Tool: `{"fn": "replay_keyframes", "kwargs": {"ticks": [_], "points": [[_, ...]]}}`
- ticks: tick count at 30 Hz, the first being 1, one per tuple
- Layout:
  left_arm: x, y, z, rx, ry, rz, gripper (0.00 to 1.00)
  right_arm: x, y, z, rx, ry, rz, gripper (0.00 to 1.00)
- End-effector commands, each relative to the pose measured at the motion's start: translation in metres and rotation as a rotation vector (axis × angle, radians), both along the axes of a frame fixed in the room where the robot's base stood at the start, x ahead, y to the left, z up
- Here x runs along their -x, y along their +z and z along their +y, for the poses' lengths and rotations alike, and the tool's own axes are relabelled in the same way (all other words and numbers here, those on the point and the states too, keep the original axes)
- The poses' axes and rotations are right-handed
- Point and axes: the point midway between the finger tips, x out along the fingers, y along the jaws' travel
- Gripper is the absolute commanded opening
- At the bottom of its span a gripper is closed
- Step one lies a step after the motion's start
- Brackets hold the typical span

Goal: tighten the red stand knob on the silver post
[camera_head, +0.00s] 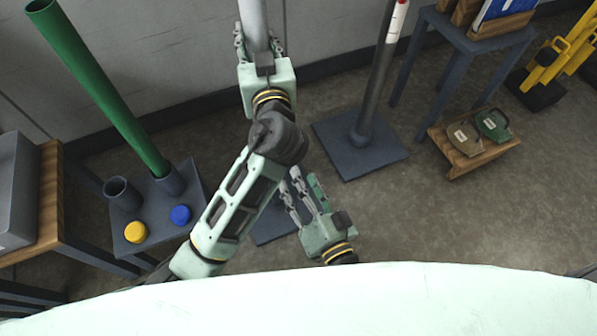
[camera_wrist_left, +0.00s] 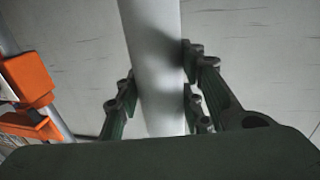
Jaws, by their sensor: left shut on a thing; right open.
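The silver post (camera_head: 253,16) rises at the top middle of the head view. It also fills the middle of the left wrist view (camera_wrist_left: 155,60). My left gripper (camera_head: 259,42) is shut around the post, with fingers on both sides of it in the left wrist view (camera_wrist_left: 158,100). My right gripper (camera_head: 305,187) is open and empty, lower in the head view, right of my left forearm. A dark blue base plate (camera_head: 274,226) shows partly behind my left forearm and right gripper. I cannot make out the red stand knob in either view.
A green post (camera_head: 105,88) leans in a base with a yellow cap (camera_head: 135,232) and a blue cap (camera_head: 181,214). A dark post (camera_head: 380,75) stands on a square base (camera_head: 360,158). Orange parts (camera_wrist_left: 28,85) are beside the silver post. Shelves stand right.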

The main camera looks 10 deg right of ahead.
Motion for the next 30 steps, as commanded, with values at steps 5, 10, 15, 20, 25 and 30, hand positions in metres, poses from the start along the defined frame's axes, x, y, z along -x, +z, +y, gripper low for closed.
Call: {"fn": "replay_keyframes", "kwargs": {"ticks": [5, 10, 15, 20, 25, 30], "points": [[0.000, 0.001, 0.001, -0.002, 0.001, -0.001, 0.00, 0.001, 0.001, 0.000, 0.000, 0.000, -0.001, 0.46], [0.000, 0.000, 0.001, -0.002, 0.002, -0.001, 0.44, 0.000, 0.001, 0.000, -0.001, 0.000, -0.001, 0.46], [0.000, 0.000, 0.001, -0.002, 0.001, -0.001, 0.57, 0.000, 0.000, 0.000, -0.001, -0.001, 0.000, 0.46], [0.000, 0.000, 0.001, -0.002, 0.001, 0.000, 0.57, 0.000, 0.000, 0.000, -0.001, -0.001, 0.000, 0.46], [0.002, 0.000, 0.000, -0.001, 0.001, 0.000, 0.57, 0.000, 0.000, 0.000, -0.001, -0.001, 0.000, 0.46], [0.023, -0.001, -0.003, 0.003, -0.002, 0.002, 0.57, 0.000, 0.000, 0.000, -0.001, -0.001, 0.000, 0.46]]}}
